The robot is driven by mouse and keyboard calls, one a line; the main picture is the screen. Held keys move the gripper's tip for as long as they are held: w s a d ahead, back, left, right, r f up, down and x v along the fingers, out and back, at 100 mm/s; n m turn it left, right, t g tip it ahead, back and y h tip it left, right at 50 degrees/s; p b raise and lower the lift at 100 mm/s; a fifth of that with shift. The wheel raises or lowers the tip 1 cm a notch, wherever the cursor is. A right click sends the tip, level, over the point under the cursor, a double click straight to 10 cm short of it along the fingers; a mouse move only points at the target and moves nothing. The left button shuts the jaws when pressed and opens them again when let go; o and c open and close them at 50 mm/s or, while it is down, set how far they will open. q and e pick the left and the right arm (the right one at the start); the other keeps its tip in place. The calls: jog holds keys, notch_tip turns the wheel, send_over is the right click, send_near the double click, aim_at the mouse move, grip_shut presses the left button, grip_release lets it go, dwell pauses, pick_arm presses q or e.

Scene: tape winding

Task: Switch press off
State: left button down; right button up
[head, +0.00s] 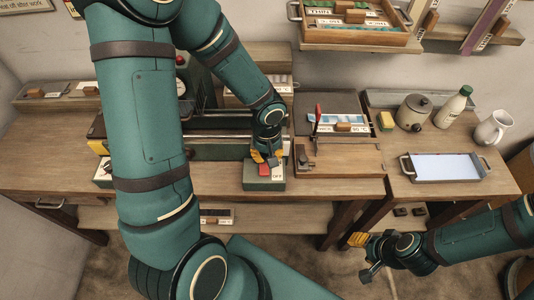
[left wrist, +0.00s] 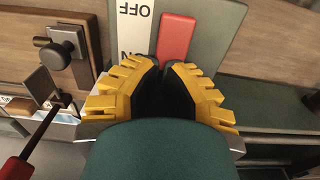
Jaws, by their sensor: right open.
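The press switch is a grey-green box (head: 264,184) on the front edge of the bench, with a red rocker (head: 265,169) and a white label reading OFF (head: 277,177) on top. In the left wrist view the red rocker (left wrist: 176,38) lies beside the ON/OFF label (left wrist: 134,25). My left gripper (head: 265,157) points down at the back of the switch; its yellow fingertips (left wrist: 160,66) are together, close to the rocker's near end, which they hide. I cannot tell whether they touch it or which way it is tipped. My right gripper (head: 358,240) is open and empty, low in front of the bench.
The press with its rails (head: 225,152) stands behind the switch, partly hidden by my left arm.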

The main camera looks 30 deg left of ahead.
pick_arm(q)
jog(key=shift+f+g+p, duration=0.1)
jog(key=shift+g+p, duration=0.2)
jog(key=shift+p, duration=0.45)
jog(key=shift+w+f, duration=0.1)
jog(key=shift+f, duration=0.05)
jog(key=shift+r, duration=0.2)
jog(key=shift+r+p, duration=0.35)
jog(key=shift+r, duration=0.25)
notch_tip(320, 180, up, 12)
jog(key=shift+w+a, duration=0.2)
jog(key=shift+w, duration=0.05)
